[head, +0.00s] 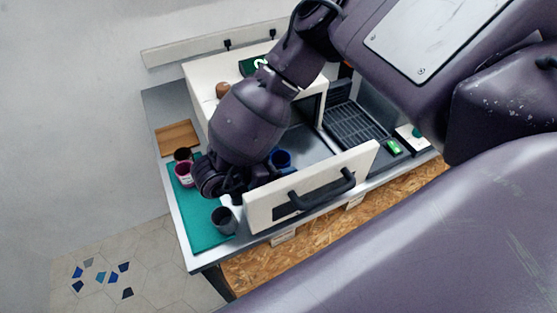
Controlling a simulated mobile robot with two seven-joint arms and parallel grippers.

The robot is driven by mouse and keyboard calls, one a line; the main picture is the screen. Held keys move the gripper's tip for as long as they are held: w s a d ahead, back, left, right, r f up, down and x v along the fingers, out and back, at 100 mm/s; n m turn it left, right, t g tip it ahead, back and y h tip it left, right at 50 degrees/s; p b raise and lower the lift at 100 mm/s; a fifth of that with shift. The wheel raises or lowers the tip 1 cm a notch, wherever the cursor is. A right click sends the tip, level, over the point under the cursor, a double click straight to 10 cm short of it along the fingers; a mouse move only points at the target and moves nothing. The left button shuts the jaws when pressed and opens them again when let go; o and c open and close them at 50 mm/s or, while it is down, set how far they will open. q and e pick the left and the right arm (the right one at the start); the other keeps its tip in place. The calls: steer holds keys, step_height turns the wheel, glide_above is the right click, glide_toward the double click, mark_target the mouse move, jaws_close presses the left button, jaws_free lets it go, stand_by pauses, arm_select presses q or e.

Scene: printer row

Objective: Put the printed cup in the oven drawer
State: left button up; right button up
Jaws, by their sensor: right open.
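The oven drawer is pulled out; its white front panel (315,187) with a dark handle (322,192) faces the near side. A blue cup (281,160) stands behind that panel, seemingly inside the drawer, partly covered by my arm. My right gripper (238,197) is open at the drawer's left end, above the teal mat's edge; its fingers are partly hidden by my wrist. A dark grey cup (223,219) stands on the teal mat (198,227) just below the gripper. I cannot tell which cup is the printed one. My left gripper is out of view.
A pink cup (184,174) and a dark cup (183,155) stand on the mat's far part. A wooden board (177,137) lies behind them. The white oven body (203,80) stands behind the drawer. A black grated tray (354,123) is to its right.

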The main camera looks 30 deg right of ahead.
steer(key=shift+r, duration=0.1)
steer(key=shift+a+r, duration=0.2)
steer(key=v, duration=1.1)
steer(key=shift+a, duration=0.3)
